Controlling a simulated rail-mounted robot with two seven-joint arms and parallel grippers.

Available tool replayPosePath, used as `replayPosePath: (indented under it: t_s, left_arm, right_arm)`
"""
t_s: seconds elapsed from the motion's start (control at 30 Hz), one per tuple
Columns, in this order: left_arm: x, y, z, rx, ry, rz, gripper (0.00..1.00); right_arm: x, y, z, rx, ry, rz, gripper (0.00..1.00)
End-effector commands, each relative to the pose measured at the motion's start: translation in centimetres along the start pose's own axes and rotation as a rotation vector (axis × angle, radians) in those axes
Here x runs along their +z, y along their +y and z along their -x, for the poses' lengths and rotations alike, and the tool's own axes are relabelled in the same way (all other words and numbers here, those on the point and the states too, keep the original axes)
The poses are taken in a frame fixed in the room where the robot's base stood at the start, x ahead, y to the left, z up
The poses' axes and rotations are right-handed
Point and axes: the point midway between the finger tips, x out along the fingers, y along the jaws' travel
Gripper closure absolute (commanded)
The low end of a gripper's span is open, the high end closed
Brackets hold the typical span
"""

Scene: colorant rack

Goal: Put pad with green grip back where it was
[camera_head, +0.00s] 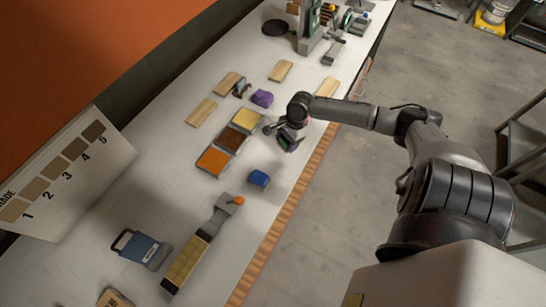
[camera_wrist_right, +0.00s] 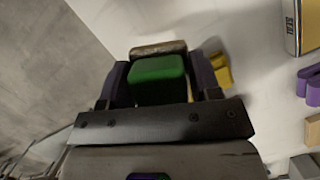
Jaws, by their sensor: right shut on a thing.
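The pad with green grip (camera_wrist_right: 157,82) sits between the fingers of my right gripper (camera_wrist_right: 160,90) in the right wrist view. Its green top faces the camera, and a tan edge shows beyond it. In the head view my right gripper (camera_head: 284,136) is over the bench near its front edge, right of the row of trays. The pad is small and mostly hidden by the gripper there. I cannot tell whether the pad touches the bench. My left gripper is not in view.
Yellow (camera_head: 247,121), brown (camera_head: 232,139) and orange (camera_head: 213,160) trays lie left of the gripper. A blue pad (camera_head: 259,178) lies nearer the camera. Bare bench separates many items.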

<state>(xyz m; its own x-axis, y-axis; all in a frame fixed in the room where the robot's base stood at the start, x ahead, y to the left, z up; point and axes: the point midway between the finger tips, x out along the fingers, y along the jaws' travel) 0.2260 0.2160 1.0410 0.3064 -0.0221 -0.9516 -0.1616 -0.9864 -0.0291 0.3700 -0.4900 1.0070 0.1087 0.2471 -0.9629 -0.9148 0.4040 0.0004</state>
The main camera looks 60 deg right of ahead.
Motion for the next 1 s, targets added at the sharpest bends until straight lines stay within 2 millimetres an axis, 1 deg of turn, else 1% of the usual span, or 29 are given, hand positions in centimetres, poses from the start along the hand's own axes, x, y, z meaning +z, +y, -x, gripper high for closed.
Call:
replayPosePath:
  t_s: [0.03, 0.2, 0.3, 0.4, 0.53, 0.7, 0.8, 1.0]
  left_arm:
    - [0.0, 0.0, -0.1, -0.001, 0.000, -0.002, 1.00]
    - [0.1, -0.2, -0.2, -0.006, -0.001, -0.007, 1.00]
    - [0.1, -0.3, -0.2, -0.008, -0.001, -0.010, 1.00]
    - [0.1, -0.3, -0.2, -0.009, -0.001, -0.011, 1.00]
    - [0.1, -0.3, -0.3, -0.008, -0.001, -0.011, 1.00]
    - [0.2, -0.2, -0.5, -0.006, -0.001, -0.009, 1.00]
    - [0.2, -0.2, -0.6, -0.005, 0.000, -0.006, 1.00]
    - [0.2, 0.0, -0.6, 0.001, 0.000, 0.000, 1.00]
  right_arm:
    - [1.0, -0.4, -0.8, -0.003, -0.004, 0.003, 0.61]
    - [3.0, -1.0, -3.1, 0.000, -0.002, 0.001, 0.61]
    - [3.7, -1.2, -3.9, 0.001, -0.002, 0.001, 0.61]
    - [4.1, -1.4, -4.4, 0.000, 0.001, 0.001, 0.61]
    - [4.1, -1.4, -4.9, 0.001, 0.001, 0.001, 0.61]
    - [3.5, -1.4, -7.0, 0.002, 0.001, -0.001, 0.61]
    - [3.2, -1.4, -8.0, 0.001, 0.002, 0.000, 0.61]
    - [3.1, -1.4, -8.4, 0.000, 0.002, 0.002, 0.61]
